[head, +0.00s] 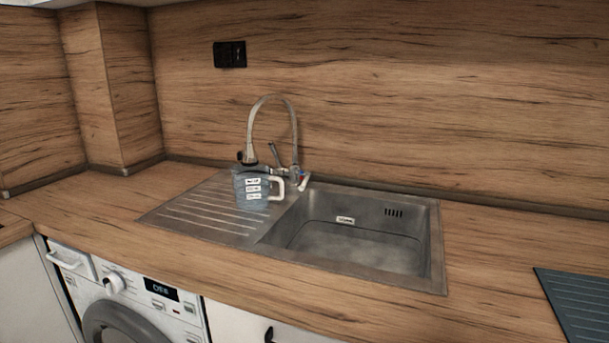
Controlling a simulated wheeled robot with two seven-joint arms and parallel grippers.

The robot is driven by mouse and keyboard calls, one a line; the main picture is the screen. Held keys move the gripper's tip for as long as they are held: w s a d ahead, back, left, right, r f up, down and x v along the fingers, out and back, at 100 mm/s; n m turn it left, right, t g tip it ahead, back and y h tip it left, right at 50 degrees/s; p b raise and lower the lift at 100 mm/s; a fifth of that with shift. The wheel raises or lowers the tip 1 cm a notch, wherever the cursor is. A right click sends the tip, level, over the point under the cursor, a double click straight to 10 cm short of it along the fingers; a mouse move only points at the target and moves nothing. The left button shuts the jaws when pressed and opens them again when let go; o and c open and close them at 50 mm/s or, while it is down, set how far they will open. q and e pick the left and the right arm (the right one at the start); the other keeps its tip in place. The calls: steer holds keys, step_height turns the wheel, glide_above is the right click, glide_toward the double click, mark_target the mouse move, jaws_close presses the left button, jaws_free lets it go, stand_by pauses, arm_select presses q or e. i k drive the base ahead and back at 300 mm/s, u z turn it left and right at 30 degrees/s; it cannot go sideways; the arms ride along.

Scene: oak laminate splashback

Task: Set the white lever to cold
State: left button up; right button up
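A metal tap with a tall arched hose (272,101) stands at the back of the steel sink. A small white lever (302,183) shows low on the tap's right side, beside small red and blue marks. The lever is too small to tell its exact setting. A translucent bluish jug (251,187) with a white handle stands on the drainboard in front of the tap and hides part of the tap's base. Neither of my grippers is in view.
The sink basin (350,250) is empty and lies right of the jug. The ribbed drainboard (195,215) is clear on its left. A dark ribbed mat (580,300) lies at the right edge. A washing machine (130,300) is under the counter. The worktop between sink and mat is free.

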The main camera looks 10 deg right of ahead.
mark_target(308, 174)
steer(key=z, duration=1.45)
steer(key=i, duration=0.5)
steer(key=u, duration=0.7)
